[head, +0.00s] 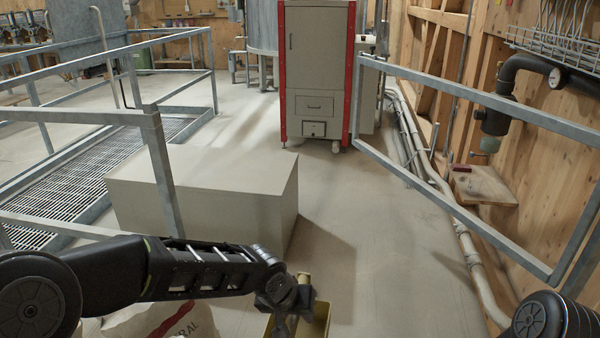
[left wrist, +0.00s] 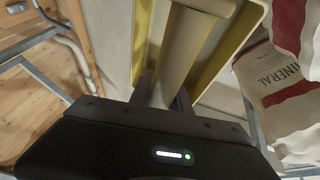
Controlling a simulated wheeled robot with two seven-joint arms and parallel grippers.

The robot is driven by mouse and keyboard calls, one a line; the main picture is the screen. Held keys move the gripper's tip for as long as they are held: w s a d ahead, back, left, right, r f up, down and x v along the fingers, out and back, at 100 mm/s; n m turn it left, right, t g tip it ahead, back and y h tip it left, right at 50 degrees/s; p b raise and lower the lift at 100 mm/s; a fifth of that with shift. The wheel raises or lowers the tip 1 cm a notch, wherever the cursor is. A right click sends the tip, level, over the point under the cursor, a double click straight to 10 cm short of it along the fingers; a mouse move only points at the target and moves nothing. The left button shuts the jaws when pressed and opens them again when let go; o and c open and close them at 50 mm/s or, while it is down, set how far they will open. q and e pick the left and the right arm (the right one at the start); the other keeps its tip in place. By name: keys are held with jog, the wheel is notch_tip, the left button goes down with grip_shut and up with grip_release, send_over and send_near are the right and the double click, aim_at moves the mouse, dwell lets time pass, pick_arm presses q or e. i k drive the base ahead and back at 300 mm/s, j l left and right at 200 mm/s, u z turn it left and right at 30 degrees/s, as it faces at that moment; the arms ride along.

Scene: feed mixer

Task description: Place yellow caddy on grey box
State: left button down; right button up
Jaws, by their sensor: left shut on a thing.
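The grey box (head: 245,205), a large plain block, stands on the floor left of centre in the head view. My left gripper (head: 286,298) is in front of the box, near the bottom edge of the picture. It is shut on the handle of the yellow caddy (head: 321,318), which hangs apart from the box. Most of the caddy is cut off or hidden by the gripper. In the left wrist view the caddy (left wrist: 204,72) shows its yellow rims and pale handle bar, with my left gripper (left wrist: 163,92) closed around the bar. My right gripper is not in view.
Mineral bags (head: 165,320) lie at the bottom left, also in the left wrist view (left wrist: 283,85). A metal railing (head: 160,165) crosses the grey box's left part. Another railing (head: 470,95) runs along the right. A red-edged cabinet (head: 318,65) stands behind. Floor right of the box is clear.

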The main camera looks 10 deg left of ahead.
aim_at(249, 168)
jog(key=i+l+u, duration=0.4)
jog(key=i+l, duration=0.3)
